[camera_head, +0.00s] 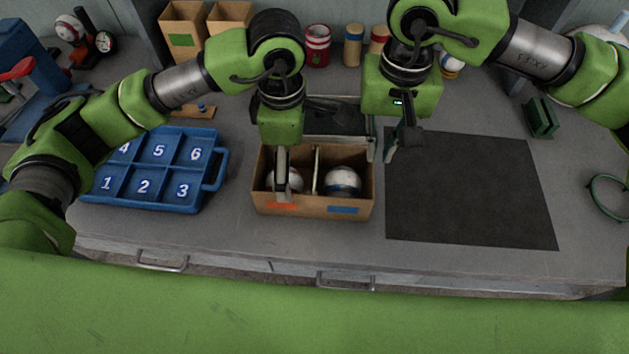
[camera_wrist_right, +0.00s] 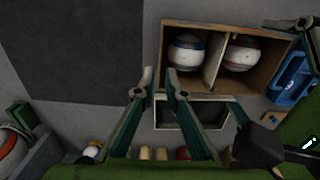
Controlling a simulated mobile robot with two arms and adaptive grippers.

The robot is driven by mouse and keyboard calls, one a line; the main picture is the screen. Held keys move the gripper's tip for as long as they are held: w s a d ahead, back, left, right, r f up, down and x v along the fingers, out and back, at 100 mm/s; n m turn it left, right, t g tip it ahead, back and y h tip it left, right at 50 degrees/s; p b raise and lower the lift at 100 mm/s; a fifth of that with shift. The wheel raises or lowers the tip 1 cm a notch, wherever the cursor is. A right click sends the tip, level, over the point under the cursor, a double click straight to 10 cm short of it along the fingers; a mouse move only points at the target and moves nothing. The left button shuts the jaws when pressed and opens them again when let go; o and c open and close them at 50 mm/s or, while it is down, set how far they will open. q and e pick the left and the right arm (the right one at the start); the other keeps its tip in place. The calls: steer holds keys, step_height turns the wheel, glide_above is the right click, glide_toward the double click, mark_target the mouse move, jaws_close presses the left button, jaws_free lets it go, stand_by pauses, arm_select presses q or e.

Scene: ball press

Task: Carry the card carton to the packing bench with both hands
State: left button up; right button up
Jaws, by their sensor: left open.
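The card carton (camera_head: 312,206) stands on the grey bench, open at the top, with a divider and a ball in each of two compartments. It has an orange and a blue label in front. It also shows in the right wrist view (camera_wrist_right: 190,85). My left gripper (camera_head: 283,190) is open over the carton's left part, overlapping the left ball and front wall; contact cannot be told. My right gripper (camera_head: 393,152) is beside the carton's right end. In the right wrist view its fingertips (camera_wrist_right: 158,75) are apart with nothing held, near the carton's end wall.
A blue numbered tray (camera_head: 155,172) lies left of the carton. A dark mat (camera_head: 470,190) lies clear to its right. A dark-topped device (camera_head: 335,120) stands just behind the carton. Jars (camera_head: 317,45) and card boxes (camera_head: 185,32) line the back. A green ring (camera_head: 607,190) lies far right.

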mark_target(373, 172)
arm_select(q)
step_height(373, 172, down, 8)
steer(key=shift+f, duration=0.15)
arm_select(e)
step_height(373, 172, down, 8)
steer(key=shift+f, duration=0.1)
arm_select(q)
steer(key=shift+c, duration=1.2)
arm_select(e)
steer(key=shift+c, duration=1.2)
arm_select(q)
steer(key=c, duration=0.7)
arm_select(e)
jaws_close()
